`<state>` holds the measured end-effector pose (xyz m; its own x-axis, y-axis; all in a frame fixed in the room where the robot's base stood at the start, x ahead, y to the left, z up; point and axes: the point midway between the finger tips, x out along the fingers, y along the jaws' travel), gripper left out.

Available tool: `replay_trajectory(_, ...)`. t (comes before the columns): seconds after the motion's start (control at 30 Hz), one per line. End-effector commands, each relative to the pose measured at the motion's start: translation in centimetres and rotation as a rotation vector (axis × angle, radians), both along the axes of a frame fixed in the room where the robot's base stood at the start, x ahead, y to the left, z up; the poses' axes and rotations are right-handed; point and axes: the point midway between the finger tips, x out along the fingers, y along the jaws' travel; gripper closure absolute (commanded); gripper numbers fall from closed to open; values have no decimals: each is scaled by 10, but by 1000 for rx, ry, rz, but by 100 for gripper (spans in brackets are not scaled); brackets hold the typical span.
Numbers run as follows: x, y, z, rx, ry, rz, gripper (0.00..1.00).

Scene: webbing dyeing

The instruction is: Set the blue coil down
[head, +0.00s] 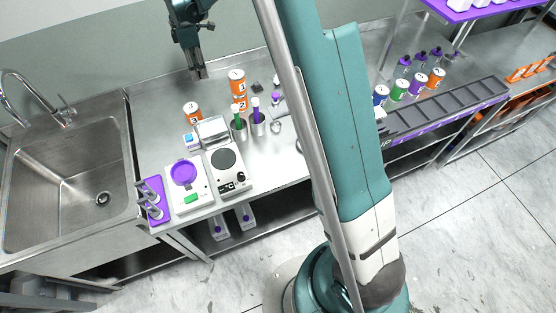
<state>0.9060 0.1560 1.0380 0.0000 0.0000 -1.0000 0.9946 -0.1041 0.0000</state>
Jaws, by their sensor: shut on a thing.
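My gripper (199,72) is at the top of the head view, pointing down above the back of the steel worktop. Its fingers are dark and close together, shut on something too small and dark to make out. I cannot pick out a blue coil anywhere in the view. The steel worktop (155,110) extends below the gripper.
Orange-labelled cans (193,112) and a hotplate (229,163) stand near the gripper. A scale with a purple dish (183,173) is beside the sink (70,185). My arm hides the middle of the worktop. A grey slotted rack (440,110) lies at right.

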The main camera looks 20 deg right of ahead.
Motion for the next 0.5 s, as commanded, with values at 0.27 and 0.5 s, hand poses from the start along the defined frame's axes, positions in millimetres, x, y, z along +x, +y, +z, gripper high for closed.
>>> replay_trajectory(0.27, 0, 0, 55, 0, 0, 0, 84)
replay_trajectory(0.5, -14, -9, 74, 0, 0, -4, 84)
